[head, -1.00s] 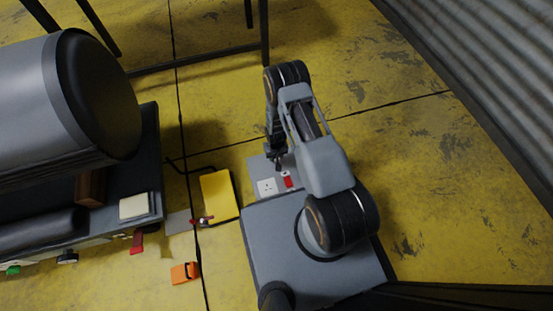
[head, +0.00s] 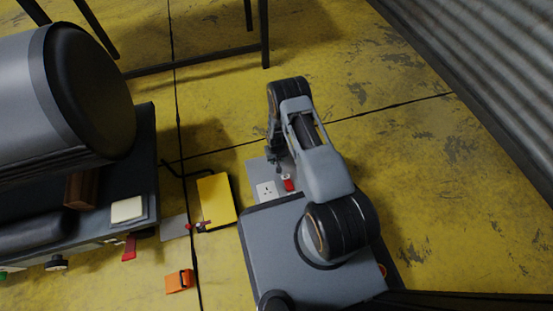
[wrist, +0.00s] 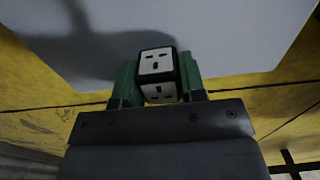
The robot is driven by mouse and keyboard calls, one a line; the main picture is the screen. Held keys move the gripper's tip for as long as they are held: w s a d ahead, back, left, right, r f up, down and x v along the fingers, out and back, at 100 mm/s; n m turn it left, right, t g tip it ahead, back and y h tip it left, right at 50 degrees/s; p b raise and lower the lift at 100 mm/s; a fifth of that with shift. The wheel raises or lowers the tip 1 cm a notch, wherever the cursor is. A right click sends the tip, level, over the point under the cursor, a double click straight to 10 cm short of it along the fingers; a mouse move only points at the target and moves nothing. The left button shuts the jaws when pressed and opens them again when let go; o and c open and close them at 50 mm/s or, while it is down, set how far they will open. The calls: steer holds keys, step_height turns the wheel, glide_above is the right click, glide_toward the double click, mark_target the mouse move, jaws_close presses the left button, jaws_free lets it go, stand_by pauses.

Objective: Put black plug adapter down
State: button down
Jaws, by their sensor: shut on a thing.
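The black plug adapter (wrist: 157,62), a small block with white socket faces and black edges, sits between the green fingers of my gripper (wrist: 158,78) in the wrist view. My gripper is shut on it. A plain grey surface (wrist: 230,40) lies beyond the adapter with a dark shadow on it; I cannot tell whether they touch. In the head view my gripper (head: 277,168) hangs low over a grey plate (head: 256,168), and the adapter cannot be made out there.
The grey plate bears a white socket (head: 267,190) and a red item (head: 289,185). A yellow box (head: 216,200) and an orange item (head: 179,281) lie to its left. A dark bench with a grey cylinder (head: 50,90) fills the left. Yellow floor is clear at right.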

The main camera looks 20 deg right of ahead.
steer(key=shift+f, duration=0.1)
steer(key=shift+f+b, duration=0.5)
steer(key=shift+b, duration=0.15)
steer(key=c, duration=0.7)
jaws_free()
